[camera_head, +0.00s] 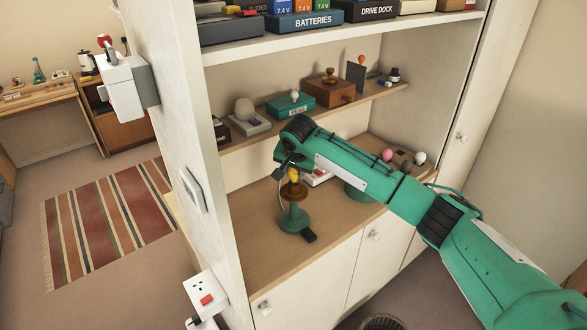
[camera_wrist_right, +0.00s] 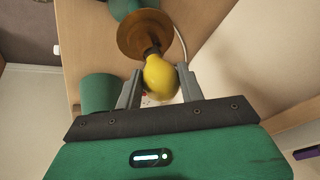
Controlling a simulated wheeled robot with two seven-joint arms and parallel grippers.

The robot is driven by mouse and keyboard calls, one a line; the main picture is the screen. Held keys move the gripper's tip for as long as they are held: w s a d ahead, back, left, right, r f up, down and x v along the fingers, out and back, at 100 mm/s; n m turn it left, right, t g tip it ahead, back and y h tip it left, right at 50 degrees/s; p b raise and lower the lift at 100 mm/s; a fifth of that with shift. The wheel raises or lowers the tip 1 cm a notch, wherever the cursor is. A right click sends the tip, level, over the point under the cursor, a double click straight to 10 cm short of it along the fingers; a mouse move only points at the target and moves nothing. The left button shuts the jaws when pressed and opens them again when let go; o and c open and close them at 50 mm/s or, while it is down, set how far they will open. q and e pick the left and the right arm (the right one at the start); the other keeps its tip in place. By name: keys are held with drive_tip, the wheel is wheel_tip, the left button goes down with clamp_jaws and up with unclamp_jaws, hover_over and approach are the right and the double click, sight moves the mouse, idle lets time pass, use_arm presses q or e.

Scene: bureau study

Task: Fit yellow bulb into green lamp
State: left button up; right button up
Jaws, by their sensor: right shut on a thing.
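The green lamp (camera_head: 294,218) stands upright on the bureau's wooden worktop, with a brown disc-shaped collar (camera_head: 294,191) near its top. The collar also shows in the right wrist view (camera_wrist_right: 135,38). My right gripper (camera_head: 291,168) is above the lamp, pointing down, shut on the yellow bulb (camera_wrist_right: 160,78). The bulb also shows in the head view (camera_head: 293,175). Its dark neck points at the collar's middle; I cannot tell whether it is seated or just above the socket. My left gripper is not in view.
A green cylinder (camera_head: 358,192) stands behind my right arm. A holder with pink (camera_head: 387,155) and white (camera_head: 419,158) bulbs is farther right. A shelf with a teal box (camera_head: 291,106) and a brown box (camera_head: 329,92) runs above. The worktop's front left is clear.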

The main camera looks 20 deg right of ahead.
drive_tip(key=shift+f, duration=0.25)
idle(0.3)
drive_tip(key=shift+a+r+m+h+p, duration=0.1)
drive_tip(key=shift+m+h+p, duration=0.25)
drive_tip(key=shift+p, duration=0.55)
drive_tip(key=shift+m+p, duration=0.35)
drive_tip(key=shift+m+p, duration=0.4)
drive_tip(key=shift+p, duration=0.05)
drive_tip(key=shift+a+m+h+p, duration=0.1)
drive_tip(key=shift+m+h+p, duration=0.3)
drive_tip(key=shift+p, duration=0.1)
drive_tip(key=shift+w, duration=0.1)
